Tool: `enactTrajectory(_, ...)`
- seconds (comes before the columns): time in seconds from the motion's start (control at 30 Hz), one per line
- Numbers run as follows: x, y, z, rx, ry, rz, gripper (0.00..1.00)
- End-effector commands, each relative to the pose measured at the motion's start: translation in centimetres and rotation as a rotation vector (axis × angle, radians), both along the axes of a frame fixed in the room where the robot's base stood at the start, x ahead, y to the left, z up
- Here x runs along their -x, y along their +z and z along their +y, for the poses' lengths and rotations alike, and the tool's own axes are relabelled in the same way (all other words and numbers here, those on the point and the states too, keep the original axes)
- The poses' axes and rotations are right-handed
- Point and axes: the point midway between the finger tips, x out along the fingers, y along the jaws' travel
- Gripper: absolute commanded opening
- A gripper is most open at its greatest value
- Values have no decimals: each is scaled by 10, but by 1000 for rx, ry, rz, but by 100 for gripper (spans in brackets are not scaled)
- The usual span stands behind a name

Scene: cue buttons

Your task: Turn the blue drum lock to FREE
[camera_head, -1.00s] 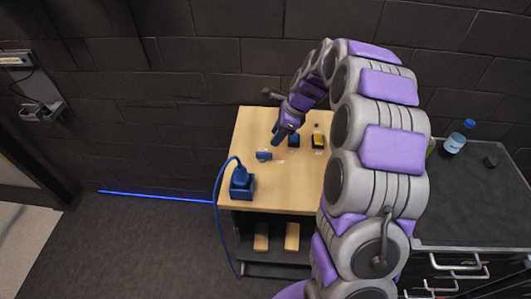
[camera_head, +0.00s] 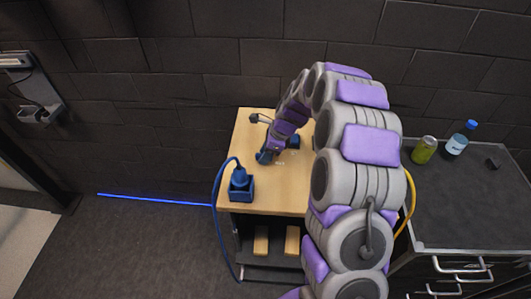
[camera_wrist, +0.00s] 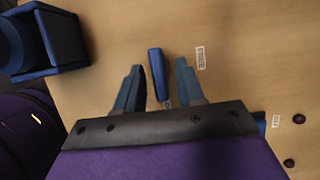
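A small blue piece, which looks like the blue drum lock's bar (camera_wrist: 157,73), stands between my gripper's two fingers in the wrist view. My gripper (camera_wrist: 159,84) is open, with one finger on each side of the bar and a visible gap to each. In the head view the blue drum lock (camera_head: 263,157) is partly covered by my gripper (camera_head: 268,154), low over the wooden table. A white label (camera_wrist: 200,58) lies right of the right finger; its word is too small to read surely. The bar's lower end is hidden.
A blue socket box with a plug and cable (camera_head: 242,188) stands at the table's front left; it shows in the wrist view (camera_wrist: 62,38). Another blue part (camera_head: 293,141) sits behind my gripper. A green can (camera_head: 424,150) and bottle (camera_head: 457,143) stand on the right cabinet.

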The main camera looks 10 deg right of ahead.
Motion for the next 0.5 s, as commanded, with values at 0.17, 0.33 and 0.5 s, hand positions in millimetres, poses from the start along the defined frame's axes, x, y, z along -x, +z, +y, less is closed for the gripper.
enactTrajectory(0.17,0,0,0,0,0,0,20)
enactTrajectory(0.33,0,0,0,0,0,0,4)
enactTrajectory(0.5,0,0,0,0,0,0,0)
